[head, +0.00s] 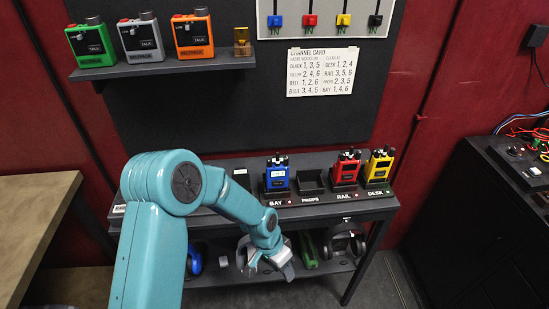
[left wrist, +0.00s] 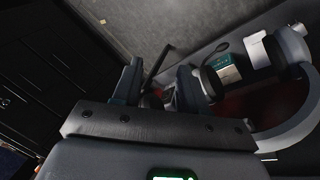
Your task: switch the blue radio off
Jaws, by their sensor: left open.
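The blue radio (head: 277,177) stands upright in a dock on the black table, above the label BAY. A pale label shows on its front. Its knob and switch details are too small to read. My left gripper (head: 270,268) is open and empty, below and in front of the tabletop, near the lower shelf and apart from the radio. In the left wrist view the two fingers of my left gripper (left wrist: 157,88) are spread with nothing held. The blue radio does not show in that view. My right gripper is not in view.
A red radio (head: 347,169) and a yellow radio (head: 379,167) stand in docks on the right; the PROPS dock (head: 311,181) is empty. Headphones (head: 344,241) lie on the lower shelf.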

